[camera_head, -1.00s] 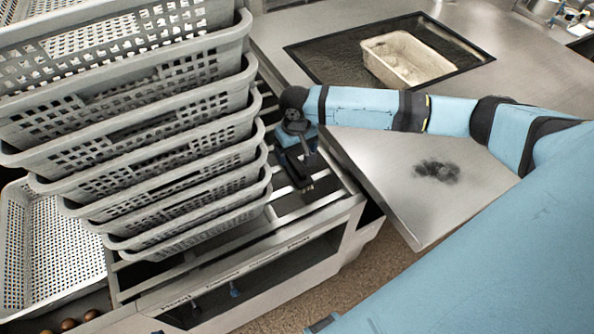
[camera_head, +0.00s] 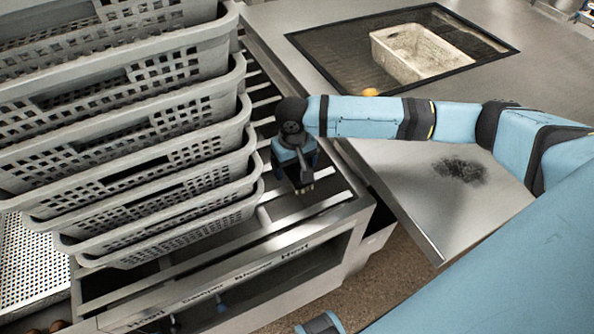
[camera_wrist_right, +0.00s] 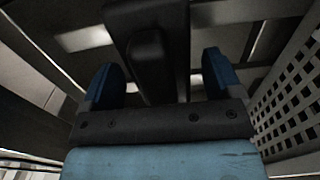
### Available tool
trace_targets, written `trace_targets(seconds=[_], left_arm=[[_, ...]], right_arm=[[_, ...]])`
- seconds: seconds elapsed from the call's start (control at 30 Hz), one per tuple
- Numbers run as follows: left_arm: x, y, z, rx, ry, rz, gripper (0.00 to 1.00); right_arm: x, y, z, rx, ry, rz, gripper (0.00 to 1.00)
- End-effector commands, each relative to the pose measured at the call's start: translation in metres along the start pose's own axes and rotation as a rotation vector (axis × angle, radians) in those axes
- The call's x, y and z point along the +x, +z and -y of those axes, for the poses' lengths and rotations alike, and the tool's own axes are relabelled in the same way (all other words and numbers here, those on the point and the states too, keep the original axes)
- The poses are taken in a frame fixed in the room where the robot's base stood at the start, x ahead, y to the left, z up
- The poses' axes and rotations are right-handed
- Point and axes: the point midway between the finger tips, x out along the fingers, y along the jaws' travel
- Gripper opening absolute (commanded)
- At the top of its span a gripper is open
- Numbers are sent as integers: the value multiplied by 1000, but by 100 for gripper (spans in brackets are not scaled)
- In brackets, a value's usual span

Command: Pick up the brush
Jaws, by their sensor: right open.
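My right gripper (camera_head: 298,168) points down over the slatted metal rack, just right of the basket stack. In the right wrist view its two blue fingers (camera_wrist_right: 163,78) are spread apart. A dark, blocky, elongated object (camera_wrist_right: 150,50) shows between and beyond them. It may be the brush, but I cannot tell for sure, nor whether the fingers touch it. In the head view a dark shape with pale tips (camera_head: 304,187) shows just below the gripper. My left gripper is not in view.
A tall stack of grey perforated baskets (camera_head: 150,185) stands close left of the gripper. A metal table (camera_head: 440,215) with a dark stain (camera_head: 460,170) lies to the right. A pale bin (camera_head: 420,55) sits in a sunken area behind, near an orange round thing (camera_head: 370,92).

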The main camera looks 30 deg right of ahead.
Motion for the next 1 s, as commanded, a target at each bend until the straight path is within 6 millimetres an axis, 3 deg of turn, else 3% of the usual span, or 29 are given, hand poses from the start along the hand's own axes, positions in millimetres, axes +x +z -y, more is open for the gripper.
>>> trace_targets(seconds=[0.07,0.37,0.6,1.0], left_arm=[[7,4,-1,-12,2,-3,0],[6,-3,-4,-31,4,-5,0],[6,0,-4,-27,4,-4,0],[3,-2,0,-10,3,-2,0]], right_arm=[[11,2,3,-3,0,-1,85],[10,4,4,-1,0,0,85],[10,3,4,-1,0,0,30],[5,2,3,-1,0,-1,28]])
